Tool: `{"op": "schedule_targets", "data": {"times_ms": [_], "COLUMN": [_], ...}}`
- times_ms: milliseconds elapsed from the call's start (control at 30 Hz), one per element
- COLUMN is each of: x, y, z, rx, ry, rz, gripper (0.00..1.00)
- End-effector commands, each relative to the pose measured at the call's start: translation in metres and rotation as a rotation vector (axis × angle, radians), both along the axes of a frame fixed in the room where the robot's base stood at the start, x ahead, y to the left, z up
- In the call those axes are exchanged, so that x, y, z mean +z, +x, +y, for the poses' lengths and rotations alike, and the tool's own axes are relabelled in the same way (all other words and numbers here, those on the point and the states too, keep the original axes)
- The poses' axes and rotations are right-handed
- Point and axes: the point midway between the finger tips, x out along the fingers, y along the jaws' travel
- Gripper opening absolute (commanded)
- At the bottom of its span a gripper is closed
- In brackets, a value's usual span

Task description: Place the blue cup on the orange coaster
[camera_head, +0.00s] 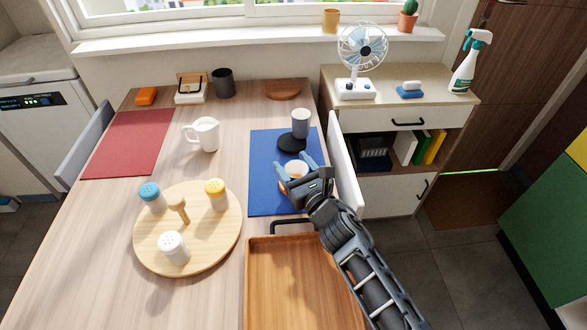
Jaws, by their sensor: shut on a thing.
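My gripper (295,172) is over the blue mat (262,143), shut on a small cup (293,168). The gripper hides much of this cup. Its pale round top shows between the blue-grey sides, and I cannot tell its colour well. An orange patch (290,186) shows just below it, perhaps part of the orange coaster; I cannot tell whether the cup touches it. A grey cup (300,122) stands upright on a black coaster (291,143) on the mat, just beyond my gripper.
A wooden tray (262,243) lies in front of the mat. A round board (147,247) with shakers and a white jug (204,134) are to the left. A white chair back (343,165) stands close at the right. A red mat (128,143) is clear.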

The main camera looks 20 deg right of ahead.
Motion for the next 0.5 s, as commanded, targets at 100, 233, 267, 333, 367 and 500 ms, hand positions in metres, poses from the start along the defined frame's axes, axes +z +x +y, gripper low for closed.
{"op": "schedule_targets", "data": {"times_ms": [100, 233, 267, 333, 367, 500], "x": [0.0015, -0.0021, -0.0029, -0.0015, -0.0016, -0.0016], "y": [0.0002, 0.0001, 0.0001, 0.0, -0.0001, -0.0001], "z": [0.0, -0.0001, -0.0002, -0.0002, -0.0002, -0.0002], "rx": [0.0, 0.0, 0.0, 0.0, 0.0, 0.0], "ry": [0.0, 0.001, 0.001, 0.001, 0.001, 0.001], "rz": [-0.001, -0.001, -0.001, 0.0, 0.0, 0.0], "gripper": [0.23, 0.23, 0.23, 0.72, 0.74, 0.88]}}
